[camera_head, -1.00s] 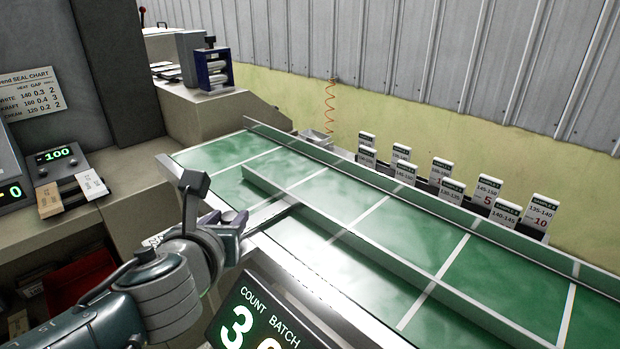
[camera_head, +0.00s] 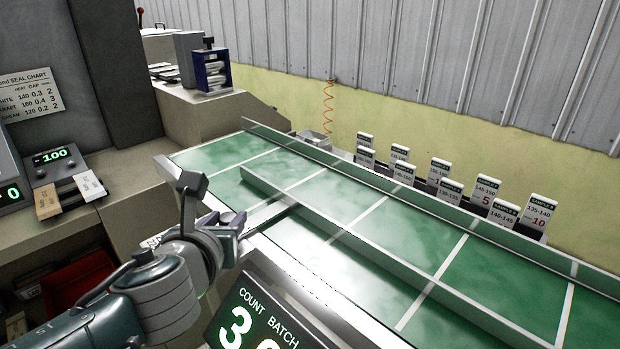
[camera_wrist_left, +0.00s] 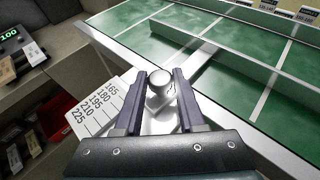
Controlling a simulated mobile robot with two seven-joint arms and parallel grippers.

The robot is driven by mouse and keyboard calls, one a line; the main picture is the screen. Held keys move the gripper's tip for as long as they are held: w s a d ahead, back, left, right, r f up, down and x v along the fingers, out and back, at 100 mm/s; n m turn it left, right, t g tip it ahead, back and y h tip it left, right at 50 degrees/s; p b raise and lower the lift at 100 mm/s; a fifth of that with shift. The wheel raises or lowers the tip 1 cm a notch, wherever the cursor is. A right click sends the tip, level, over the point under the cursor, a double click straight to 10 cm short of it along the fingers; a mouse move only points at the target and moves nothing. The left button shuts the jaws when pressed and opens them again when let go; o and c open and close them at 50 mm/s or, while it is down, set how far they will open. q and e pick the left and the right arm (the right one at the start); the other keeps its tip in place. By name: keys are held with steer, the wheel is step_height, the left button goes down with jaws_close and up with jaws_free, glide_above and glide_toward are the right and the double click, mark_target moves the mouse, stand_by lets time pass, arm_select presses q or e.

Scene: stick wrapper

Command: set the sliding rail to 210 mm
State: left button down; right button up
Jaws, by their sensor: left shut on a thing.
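The sliding rail (camera_head: 400,265) is a long grey bar standing on the green belt (camera_head: 510,268); it also shows in the left wrist view (camera_wrist_left: 250,57). A flat metal arm (camera_head: 268,216) joins it across the belt's near edge. My left gripper (camera_head: 235,221) is at that edge, by the arm's end. In the left wrist view my left gripper (camera_wrist_left: 160,80) is shut on a round metal knob (camera_wrist_left: 158,92). A white scale card (camera_wrist_left: 98,110) reading 165 to 225 lies beside the fingers. The fingers hide any pointer, so the setting cannot be read. My right gripper is out of view.
A count display (camera_head: 255,318) stands close to my left wrist. A fixed side rail (camera_head: 400,207) bounds the belt's far edge, with several sample cards (camera_head: 485,193) behind it. Left are a controller reading 100 (camera_head: 52,163) and a red bin (camera_head: 78,280).

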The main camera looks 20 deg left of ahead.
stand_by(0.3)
arm_select(q)
steer(key=s, duration=0.1)
steer(key=s+a+p, duration=0.1)
steer(key=s, duration=0.2)
steer(key=shift+s+a, duration=0.1)
steer(key=shift+a, duration=0.3)
steer(key=c, duration=0.5)
jaws_free()
steer(key=p+v, duration=0.2)
steer(key=v, duration=0.8)
steer(key=shift+d, duration=0.1)
